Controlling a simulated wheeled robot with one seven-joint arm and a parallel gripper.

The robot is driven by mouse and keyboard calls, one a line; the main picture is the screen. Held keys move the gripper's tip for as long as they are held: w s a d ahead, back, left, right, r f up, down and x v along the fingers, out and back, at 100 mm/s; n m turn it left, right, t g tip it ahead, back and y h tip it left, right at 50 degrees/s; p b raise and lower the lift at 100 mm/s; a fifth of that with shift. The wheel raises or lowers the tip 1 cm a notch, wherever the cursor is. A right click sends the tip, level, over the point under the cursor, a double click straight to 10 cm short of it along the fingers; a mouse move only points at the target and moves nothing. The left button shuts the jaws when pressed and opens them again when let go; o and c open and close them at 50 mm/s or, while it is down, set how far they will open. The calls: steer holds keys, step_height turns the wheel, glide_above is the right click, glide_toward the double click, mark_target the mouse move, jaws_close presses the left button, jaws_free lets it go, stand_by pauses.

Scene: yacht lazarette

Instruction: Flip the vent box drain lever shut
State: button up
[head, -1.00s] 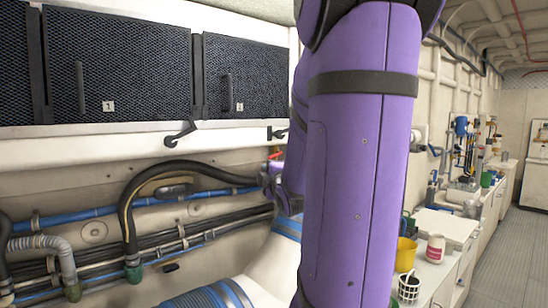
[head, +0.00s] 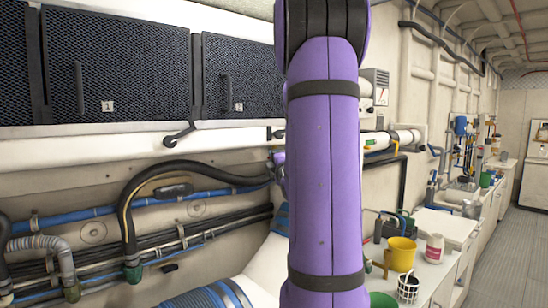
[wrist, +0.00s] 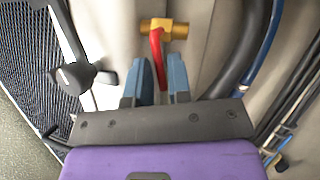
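In the wrist view, a red lever (wrist: 157,48) hangs from a small brass valve body (wrist: 172,29) near the top middle. My gripper (wrist: 156,61) has its two blue-grey fingers apart, one on each side of the red lever. The lever's lower part lies between the fingers; I cannot tell whether either finger touches it. In the head view, my purple arm hides most of the gripper and the valve. The vent box fronts are dark mesh panels, one marked 1 (head: 120,65) and another (head: 240,70) to its right.
A black crank-like handle (head: 180,136) sits below the vent boxes; a black handle (wrist: 78,74) is left of my fingers in the wrist view. A black hose (head: 128,215) and blue pipes run along the wall. A yellow bucket (head: 401,254) stands on the right counter.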

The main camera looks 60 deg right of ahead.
steer(key=shift+x, duration=0.85)
jaws_close()
steer(key=shift+r+m+g, duration=0.2)
steer(key=shift+m+g, duration=0.2)
steer(key=shift+m, duration=0.4)
steer(key=shift+r+m+g, duration=0.15)
steer(key=shift+m+g, duration=0.25)
steer(key=shift+m, duration=0.4)
jaws_free()
